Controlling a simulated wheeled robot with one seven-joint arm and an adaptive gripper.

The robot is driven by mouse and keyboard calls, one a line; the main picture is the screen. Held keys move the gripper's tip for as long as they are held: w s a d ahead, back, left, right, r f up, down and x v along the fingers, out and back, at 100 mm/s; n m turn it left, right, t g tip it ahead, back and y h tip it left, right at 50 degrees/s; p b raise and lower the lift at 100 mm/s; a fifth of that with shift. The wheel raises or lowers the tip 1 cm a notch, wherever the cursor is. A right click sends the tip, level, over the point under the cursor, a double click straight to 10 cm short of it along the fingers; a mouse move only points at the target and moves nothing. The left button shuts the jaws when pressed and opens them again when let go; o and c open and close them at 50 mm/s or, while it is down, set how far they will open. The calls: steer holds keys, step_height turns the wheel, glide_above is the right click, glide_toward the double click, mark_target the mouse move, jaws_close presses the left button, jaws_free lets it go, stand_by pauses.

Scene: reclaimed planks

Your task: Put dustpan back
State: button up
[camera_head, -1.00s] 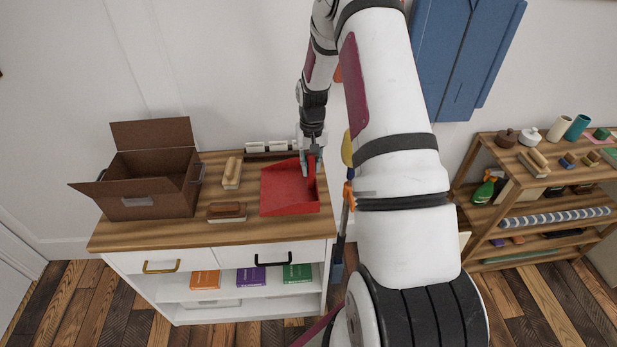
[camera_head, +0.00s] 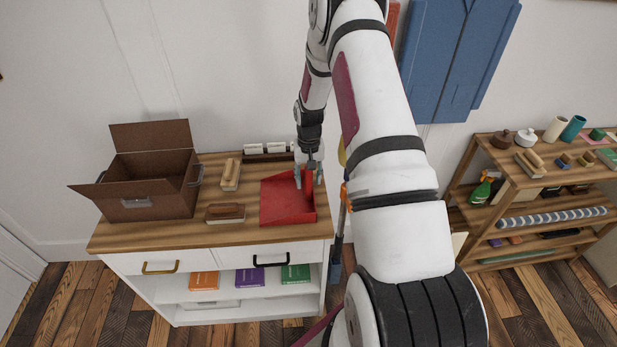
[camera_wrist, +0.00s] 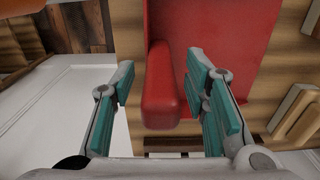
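The red dustpan (camera_head: 283,205) lies on the wooden top of a white cabinet, near its right end. My gripper (camera_head: 308,184) points down at the dustpan's right side, where the handle is. In the wrist view the dustpan's thick red handle (camera_wrist: 160,92) stands between the two teal-padded fingers of my gripper (camera_wrist: 161,78). A gap shows on the left side of the handle and a smaller one on the right. The fingers are open and do not clamp it. Part of the dustpan's pan (camera_wrist: 225,30) shows beyond the right finger.
An open brown box (camera_head: 150,190) stands at the left of the cabinet top (camera_head: 160,236). Two wooden brushes (camera_head: 230,174) (camera_head: 225,213) lie between box and dustpan. A dark rail with white pieces (camera_head: 267,149) is at the back. A wooden shelf (camera_head: 487,150) stands at right.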

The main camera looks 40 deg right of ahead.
step_height(320, 180, up, 12)
steer(key=shift+r+b, duration=0.2)
steer(key=shift+b, duration=0.5)
steer(key=s+a+r+n+t, duration=0.1)
steer(key=s+a+r+n, duration=0.15)
steer(key=a+r, duration=0.6)
steer(key=s+a+r+n+t, duration=0.1)
steer(key=s+a+r, duration=0.3)
steer(key=r, duration=0.7)
steer(key=s+a+r+n+t, duration=0.1)
steer(key=s+a+r, duration=0.3)
steer(key=s+a, duration=0.2)
steer(key=s+a+r+n+t, duration=0.2)
steer(key=s+a+r, duration=0.2)
steer(key=s+a, duration=0.3)
steer(key=s, duration=0.4)
steer(key=shift+s+a+t, duration=0.15)
steer(key=shift+a+t, duration=0.1)
steer(key=shift+t, duration=0.05)
steer(key=shift+c, duration=0.9)
steer(key=shift+d, duration=0.1)
